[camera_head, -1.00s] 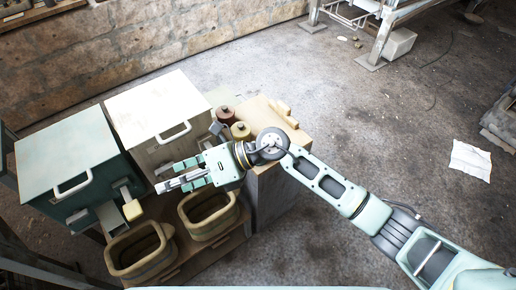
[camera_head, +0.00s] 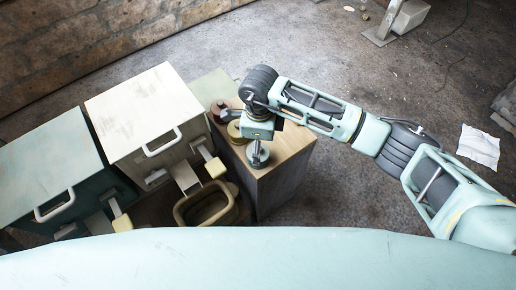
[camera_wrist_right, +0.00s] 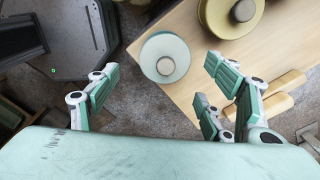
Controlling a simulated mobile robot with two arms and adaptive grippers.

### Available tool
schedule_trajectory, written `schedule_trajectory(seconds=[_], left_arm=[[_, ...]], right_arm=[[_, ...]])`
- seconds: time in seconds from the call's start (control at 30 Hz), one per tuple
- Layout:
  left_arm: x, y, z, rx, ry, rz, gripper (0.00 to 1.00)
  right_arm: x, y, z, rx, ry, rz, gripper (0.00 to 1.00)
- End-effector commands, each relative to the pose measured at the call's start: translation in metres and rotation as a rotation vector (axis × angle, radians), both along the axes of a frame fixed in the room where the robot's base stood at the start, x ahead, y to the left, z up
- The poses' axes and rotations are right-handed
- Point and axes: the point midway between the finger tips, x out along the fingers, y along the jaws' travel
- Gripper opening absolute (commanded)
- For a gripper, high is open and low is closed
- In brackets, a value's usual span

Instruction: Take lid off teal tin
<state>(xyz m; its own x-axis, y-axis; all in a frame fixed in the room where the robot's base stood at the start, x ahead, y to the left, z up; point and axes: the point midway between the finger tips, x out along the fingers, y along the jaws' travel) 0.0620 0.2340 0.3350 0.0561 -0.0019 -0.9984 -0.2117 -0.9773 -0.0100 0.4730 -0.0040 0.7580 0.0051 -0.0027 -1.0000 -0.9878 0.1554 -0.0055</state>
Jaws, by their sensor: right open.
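The teal tin (camera_wrist_right: 152,74) is a small round tin with a pale teal lid and a grey knob (camera_wrist_right: 165,66). It stands upright near the edge of the wooden counter top. In the head view the teal tin (camera_head: 257,160) shows just below my right gripper (camera_head: 258,139), partly covered by it. In the right wrist view my right gripper (camera_wrist_right: 160,90) is open and empty. Its fingers are spread to the left and right of the tin, and I see no contact. My left gripper is out of view.
A wider yellow tin (camera_head: 236,132) and a dark red tin (camera_head: 218,111) stand close by on the counter (camera_head: 290,145).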

Motion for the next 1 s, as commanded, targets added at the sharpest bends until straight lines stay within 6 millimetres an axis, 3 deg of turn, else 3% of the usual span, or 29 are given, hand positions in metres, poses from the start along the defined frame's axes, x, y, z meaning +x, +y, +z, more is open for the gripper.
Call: schedule_trajectory(seconds=[0.07, 0.13, 0.33, 0.47, 0.53, 0.9, 1.0], left_arm=[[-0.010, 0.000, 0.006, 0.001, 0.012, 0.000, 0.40], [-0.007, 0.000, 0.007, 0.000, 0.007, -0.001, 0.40], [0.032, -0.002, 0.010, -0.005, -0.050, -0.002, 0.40], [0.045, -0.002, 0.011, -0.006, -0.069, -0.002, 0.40], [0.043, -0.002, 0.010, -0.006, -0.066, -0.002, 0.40], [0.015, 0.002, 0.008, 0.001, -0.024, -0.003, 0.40], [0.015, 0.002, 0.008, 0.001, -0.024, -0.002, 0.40]], right_arm=[[0.000, 0.003, -0.011, 0.000, 0.005, -0.003, 0.74], [0.000, 0.004, -0.023, 0.000, 0.006, -0.003, 0.74], [0.001, 0.004, -0.037, 0.002, 0.003, -0.001, 0.74], [0.002, 0.004, -0.037, 0.002, 0.002, 0.000, 0.74], [0.002, 0.004, -0.037, 0.002, 0.002, -0.001, 0.72], [0.002, 0.004, -0.037, 0.002, 0.002, -0.001, 0.40], [0.002, 0.004, -0.037, 0.003, 0.002, -0.001, 0.39]])
